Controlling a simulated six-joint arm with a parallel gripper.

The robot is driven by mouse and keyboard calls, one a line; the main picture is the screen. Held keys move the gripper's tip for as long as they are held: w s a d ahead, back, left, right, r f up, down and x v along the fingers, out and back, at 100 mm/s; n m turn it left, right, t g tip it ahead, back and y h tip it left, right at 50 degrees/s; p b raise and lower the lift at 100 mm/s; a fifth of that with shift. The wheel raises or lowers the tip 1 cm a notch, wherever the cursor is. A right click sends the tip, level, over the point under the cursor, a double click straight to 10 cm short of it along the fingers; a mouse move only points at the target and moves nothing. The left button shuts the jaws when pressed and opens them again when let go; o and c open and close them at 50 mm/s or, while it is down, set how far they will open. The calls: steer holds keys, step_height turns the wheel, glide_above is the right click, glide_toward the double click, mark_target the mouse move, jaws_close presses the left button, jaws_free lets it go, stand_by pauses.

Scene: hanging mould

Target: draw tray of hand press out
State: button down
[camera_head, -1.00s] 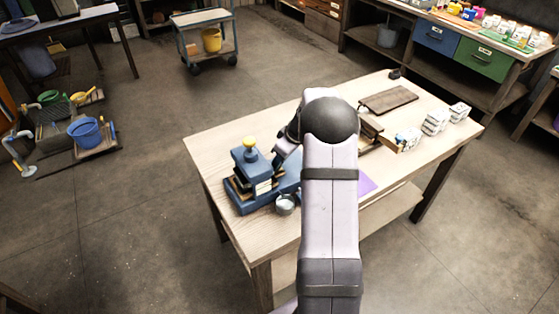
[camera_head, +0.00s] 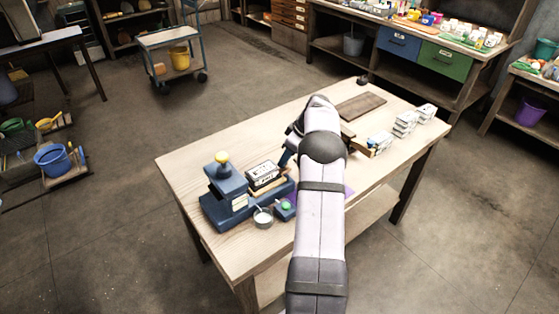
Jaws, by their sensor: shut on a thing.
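The blue hand press (camera_head: 224,196) with a yellow knob stands at the left of the table. Its tray (camera_head: 275,188) sticks out to the right of the press body. A black-and-white printed block (camera_head: 264,174) sits over the tray. My gripper (camera_head: 285,160) is at the tray's right end, behind the block and mostly hidden by my arm. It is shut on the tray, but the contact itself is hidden.
White boxes (camera_head: 404,124) and a brown board (camera_head: 361,106) are at the right.

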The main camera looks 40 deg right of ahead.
steer(key=shift+d+r, duration=0.1)
steer(key=c, duration=1.8)
jaws_free()
steer(key=shift+o, duration=0.2)
steer(key=a+b+v, duration=0.1)
steer(key=b+v, duration=0.1)
steer(key=v, duration=0.5)
steer(key=shift+d, duration=0.4)
steer(key=shift+s+a+r, duration=0.1)
